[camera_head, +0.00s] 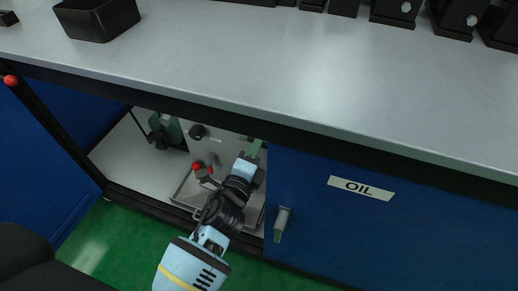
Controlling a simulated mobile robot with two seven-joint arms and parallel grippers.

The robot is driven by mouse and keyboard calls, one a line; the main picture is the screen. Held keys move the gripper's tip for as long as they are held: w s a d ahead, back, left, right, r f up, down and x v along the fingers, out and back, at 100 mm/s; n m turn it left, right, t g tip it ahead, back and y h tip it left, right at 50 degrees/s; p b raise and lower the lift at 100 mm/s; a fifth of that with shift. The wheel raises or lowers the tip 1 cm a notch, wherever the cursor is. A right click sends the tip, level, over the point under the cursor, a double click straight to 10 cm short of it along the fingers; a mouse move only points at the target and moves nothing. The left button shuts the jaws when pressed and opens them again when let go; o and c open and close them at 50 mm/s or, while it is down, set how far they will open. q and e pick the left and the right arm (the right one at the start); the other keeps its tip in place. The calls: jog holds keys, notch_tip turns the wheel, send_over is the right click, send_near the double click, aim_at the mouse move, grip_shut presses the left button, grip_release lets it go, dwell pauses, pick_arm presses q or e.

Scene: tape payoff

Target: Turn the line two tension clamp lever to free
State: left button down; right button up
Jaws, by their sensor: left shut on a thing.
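My left gripper (250,167) reaches into the open cabinet under the bench. Its fingertips are largely hidden by my own wrist. It is shut on a small green piece (255,148) that sticks up just beyond it; I cannot tell whether this is the line two tension clamp lever. A red-handled fitting (201,168) is left of my gripper, apart from it. A black knob (197,131) sits on a pale panel (225,150) behind, beside a label too small to read. My right gripper is not in view.
The bench top (270,75) overhangs the cabinet. A blue door (390,235) marked OIL, with a grey handle (281,222), is close right of my arm. Another blue door (40,165) stands at left. A dark green device (165,130) is deeper inside. A black bin (97,20) is on top.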

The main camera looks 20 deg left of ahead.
pick_arm(q)
jog(key=shift+d+r+n+p, duration=0.1)
jog(key=shift+r+n+p, duration=0.15)
jog(key=shift+n, duration=0.35)
jog(key=shift+r+n+p, duration=0.15)
jog(key=shift+n+p, duration=0.05)
jog(key=shift+n, duration=0.4)
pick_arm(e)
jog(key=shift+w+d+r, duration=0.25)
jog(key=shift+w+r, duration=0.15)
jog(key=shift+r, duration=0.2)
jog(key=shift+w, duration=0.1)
pick_arm(q)
jog(key=c, duration=1.7)
grip_release()
jog(key=o, duration=0.3)
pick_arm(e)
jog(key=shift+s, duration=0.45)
pick_arm(q)
jog(key=shift+s, duration=0.15)
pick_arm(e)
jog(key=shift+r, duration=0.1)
